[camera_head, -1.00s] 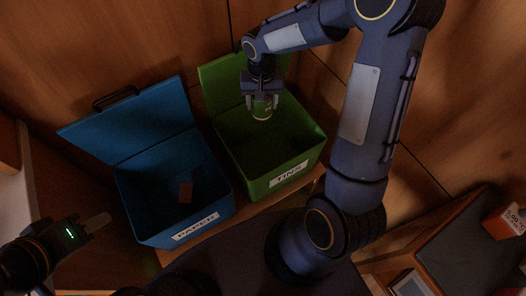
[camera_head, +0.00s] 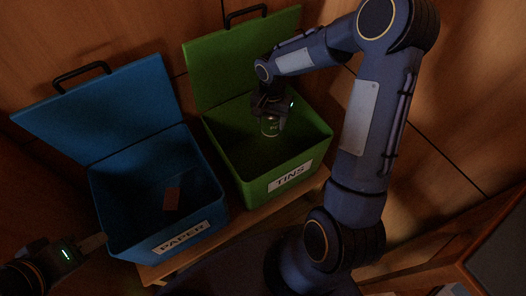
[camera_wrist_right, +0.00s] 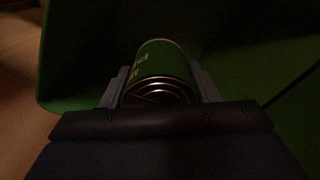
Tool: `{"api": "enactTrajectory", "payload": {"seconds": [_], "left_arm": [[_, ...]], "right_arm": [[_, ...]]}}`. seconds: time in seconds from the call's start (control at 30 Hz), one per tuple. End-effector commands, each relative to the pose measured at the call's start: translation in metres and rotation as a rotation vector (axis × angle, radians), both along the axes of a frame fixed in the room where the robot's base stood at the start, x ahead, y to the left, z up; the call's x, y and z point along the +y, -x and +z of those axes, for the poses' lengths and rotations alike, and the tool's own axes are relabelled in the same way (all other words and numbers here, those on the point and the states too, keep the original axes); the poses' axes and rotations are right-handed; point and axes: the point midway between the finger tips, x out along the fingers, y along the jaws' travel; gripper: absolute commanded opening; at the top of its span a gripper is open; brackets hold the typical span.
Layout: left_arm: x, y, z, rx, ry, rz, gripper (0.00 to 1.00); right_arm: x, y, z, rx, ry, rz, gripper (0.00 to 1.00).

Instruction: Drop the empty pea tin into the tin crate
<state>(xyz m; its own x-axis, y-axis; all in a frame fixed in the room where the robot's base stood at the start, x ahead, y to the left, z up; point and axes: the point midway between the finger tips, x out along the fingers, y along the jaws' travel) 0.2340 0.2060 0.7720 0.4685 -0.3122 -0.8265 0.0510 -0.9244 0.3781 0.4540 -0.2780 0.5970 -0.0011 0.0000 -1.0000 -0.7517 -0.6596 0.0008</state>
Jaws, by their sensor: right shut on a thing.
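The pea tin (camera_head: 270,126) is a small green can with a metal end. My right gripper (camera_head: 269,117) is shut on it and holds it within the opening of the green crate labelled TINS (camera_head: 290,178). In the right wrist view the tin (camera_wrist_right: 157,62) sits between the two fingers of the right gripper (camera_wrist_right: 160,88), its ringed metal end facing the camera. The green crate wall (camera_wrist_right: 75,60) shows beyond it. My left gripper (camera_head: 92,244) is at the lower left beside the blue crate; its finger opening cannot be made out.
A blue crate labelled PAPER (camera_head: 181,238) stands left of the green one, lid raised, with a small brown piece (camera_head: 172,199) inside. Both crates stand on a wooden bench (camera_head: 160,270). The green lid (camera_head: 240,60) is raised behind its crate. A dark-topped wooden piece (camera_head: 500,255) is at lower right.

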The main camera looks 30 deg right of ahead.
Motion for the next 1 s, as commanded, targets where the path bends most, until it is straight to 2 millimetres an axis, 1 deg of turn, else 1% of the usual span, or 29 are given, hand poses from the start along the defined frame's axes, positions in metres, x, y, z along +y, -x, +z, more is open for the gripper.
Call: {"api": "enactTrajectory", "payload": {"seconds": [0.03,0.1,0.4,0.43,0.6,0.63,0.87,0.97,1.0], "left_arm": [[0.000,0.000,-0.008,0.000,0.000,0.000,0.36],[0.000,0.000,-0.011,0.000,0.000,0.000,0.36],[0.000,0.000,-0.011,0.000,0.000,0.000,0.36],[0.000,0.000,-0.011,0.000,0.000,0.000,0.36],[0.000,0.000,-0.011,0.000,0.000,0.000,0.36],[0.000,0.000,-0.011,0.000,0.000,0.000,0.36],[0.000,0.000,-0.011,0.000,0.000,0.000,0.36],[0.000,0.000,-0.008,0.000,0.000,0.000,0.36],[0.000,0.000,-0.007,0.000,0.000,0.000,0.36]], "right_arm": [[0.000,0.000,-0.009,0.001,-0.001,0.000,0.33],[0.000,0.000,-0.014,-0.001,-0.001,0.001,0.33],[0.000,0.000,-0.015,-0.001,-0.001,0.001,0.33],[0.000,0.000,-0.015,-0.001,-0.001,0.001,0.57],[0.000,0.000,-0.015,-0.001,-0.001,0.001,0.79],[0.000,0.000,-0.015,-0.001,-0.001,0.001,0.81],[0.000,0.000,-0.015,-0.001,-0.001,0.001,0.81],[0.000,0.000,-0.009,-0.002,0.001,0.001,0.81],[0.000,-0.001,-0.004,-0.002,0.001,0.000,0.81]]}}
